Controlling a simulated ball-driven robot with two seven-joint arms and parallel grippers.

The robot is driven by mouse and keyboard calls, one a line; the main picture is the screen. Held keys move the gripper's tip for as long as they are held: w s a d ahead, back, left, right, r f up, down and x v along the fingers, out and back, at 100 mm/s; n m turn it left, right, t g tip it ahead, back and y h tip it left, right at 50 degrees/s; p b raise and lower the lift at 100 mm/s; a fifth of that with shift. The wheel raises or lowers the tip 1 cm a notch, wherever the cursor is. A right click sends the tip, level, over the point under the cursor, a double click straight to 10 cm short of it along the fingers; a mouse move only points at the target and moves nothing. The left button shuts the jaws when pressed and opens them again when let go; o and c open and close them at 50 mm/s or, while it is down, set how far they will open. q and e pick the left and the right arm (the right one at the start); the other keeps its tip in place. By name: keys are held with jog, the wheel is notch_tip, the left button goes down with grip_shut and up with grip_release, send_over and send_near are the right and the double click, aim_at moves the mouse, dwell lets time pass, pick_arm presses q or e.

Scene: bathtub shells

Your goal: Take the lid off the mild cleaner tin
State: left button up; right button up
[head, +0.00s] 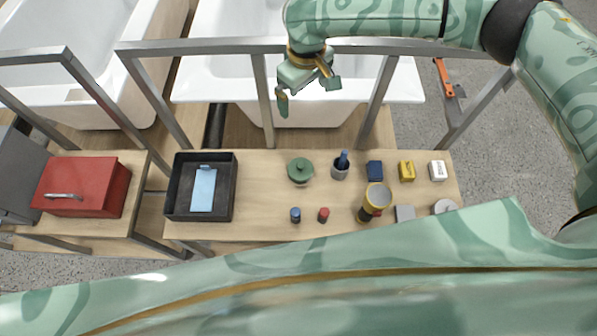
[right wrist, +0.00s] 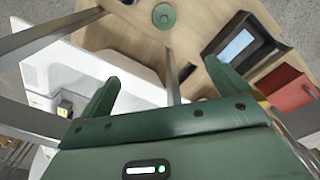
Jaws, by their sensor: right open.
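A round tin with a green lid (head: 300,168) and a small knob on top stands on the wooden bench, left of the grey cup. The lid sits on it. It also shows at the top of the right wrist view (right wrist: 164,15). I cannot read its label. My right gripper (head: 308,92) is open and empty, above and behind the bench near the metal rail, well apart from the tin. Its two green fingers (right wrist: 163,76) show spread in the right wrist view. My left gripper is not in view.
A red box (head: 95,187) stands left. A metal rail (head: 220,46) and white bathtubs (head: 335,107) lie behind.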

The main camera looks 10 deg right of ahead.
jog(key=b, duration=1.3)
send_over(300, 165)
notch_tip(300, 165, down, 18)
jog(key=shift+g, duration=0.3)
jog(key=f+b, duration=0.1)
jog(key=f, duration=0.2)
jog(key=f+b, duration=0.1)
jog(key=f, duration=0.3)
jog(key=f+b, duration=0.2)
jog(key=f, duration=0.1)
jog(key=shift+w+d+f, duration=0.1)
jog(key=shift+d+f, duration=0.25)
jog(key=shift+d, duration=0.05)
jog(key=f+b, duration=0.1)
jog(key=f, duration=0.1)
jog(key=f+b, duration=0.2)
jog(key=f, duration=0.1)
jog(key=shift+a+f, duration=0.3)
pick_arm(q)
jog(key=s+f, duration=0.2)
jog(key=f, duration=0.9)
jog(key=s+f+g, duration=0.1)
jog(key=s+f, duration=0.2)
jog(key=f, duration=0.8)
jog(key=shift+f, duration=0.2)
pick_arm(e)
jog(key=shift+r, duration=0.2)
jog(key=c, duration=1)
